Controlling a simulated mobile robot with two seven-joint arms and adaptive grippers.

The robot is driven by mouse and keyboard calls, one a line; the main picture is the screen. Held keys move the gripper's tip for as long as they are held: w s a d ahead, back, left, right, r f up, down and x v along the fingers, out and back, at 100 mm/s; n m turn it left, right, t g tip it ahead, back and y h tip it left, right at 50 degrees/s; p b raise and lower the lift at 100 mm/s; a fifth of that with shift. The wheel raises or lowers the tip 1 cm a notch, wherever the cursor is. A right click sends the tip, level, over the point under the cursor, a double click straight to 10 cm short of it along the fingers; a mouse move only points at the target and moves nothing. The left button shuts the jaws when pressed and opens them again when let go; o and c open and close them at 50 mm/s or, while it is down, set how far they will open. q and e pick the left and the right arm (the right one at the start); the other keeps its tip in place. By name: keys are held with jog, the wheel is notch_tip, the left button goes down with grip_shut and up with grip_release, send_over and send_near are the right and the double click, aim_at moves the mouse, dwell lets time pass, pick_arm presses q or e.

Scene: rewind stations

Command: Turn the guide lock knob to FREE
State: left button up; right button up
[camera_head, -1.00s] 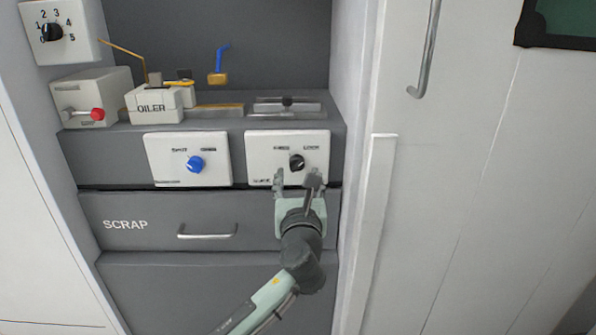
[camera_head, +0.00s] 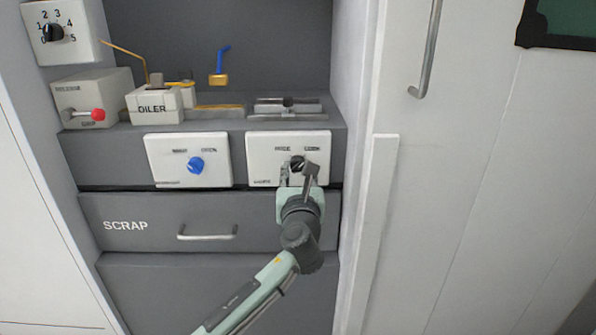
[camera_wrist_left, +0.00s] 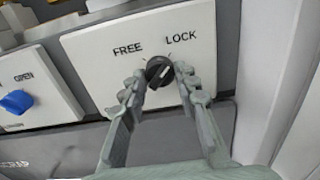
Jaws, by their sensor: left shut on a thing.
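The guide lock knob (camera_head: 297,161) is a small black dial on a white panel (camera_head: 258,150) at the right end of the grey ledge. In the left wrist view the knob (camera_wrist_left: 158,70) sits below the printed words FREE and LOCK. Its pale mark appears to lean up and right, toward LOCK. My left gripper (camera_head: 298,170) comes from below, its fingers on either side of the knob and shut on it. The left wrist view shows the gripper (camera_wrist_left: 160,76) fingers hiding the knob's sides. My right gripper is not in view.
A panel with a blue knob (camera_head: 195,166) is just left. The SCRAP drawer (camera_head: 150,232), with a bar handle, lies below. An oiler box (camera_head: 155,108) and a red-tipped lever (camera_head: 98,115) stand on the ledge. A white wall post (camera_head: 378,200) is close on the right.

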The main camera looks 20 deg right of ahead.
pick_arm(q)
jog(key=shift+n, duration=0.3)
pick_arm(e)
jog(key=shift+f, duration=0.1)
pick_arm(q)
jog(key=n, duration=0.3)
jog(key=shift+n, duration=1.2)
jog(key=n, duration=0.2)
jog(key=shift+n, duration=1.3)
jog(key=shift+d+n, duration=0.1)
jog(key=shift+n, duration=0.3)
jog(key=n+b, duration=0.1)
jog(key=n, duration=0.4)
jog(key=shift+b, duration=0.35)
jog(key=shift+n, duration=0.9)
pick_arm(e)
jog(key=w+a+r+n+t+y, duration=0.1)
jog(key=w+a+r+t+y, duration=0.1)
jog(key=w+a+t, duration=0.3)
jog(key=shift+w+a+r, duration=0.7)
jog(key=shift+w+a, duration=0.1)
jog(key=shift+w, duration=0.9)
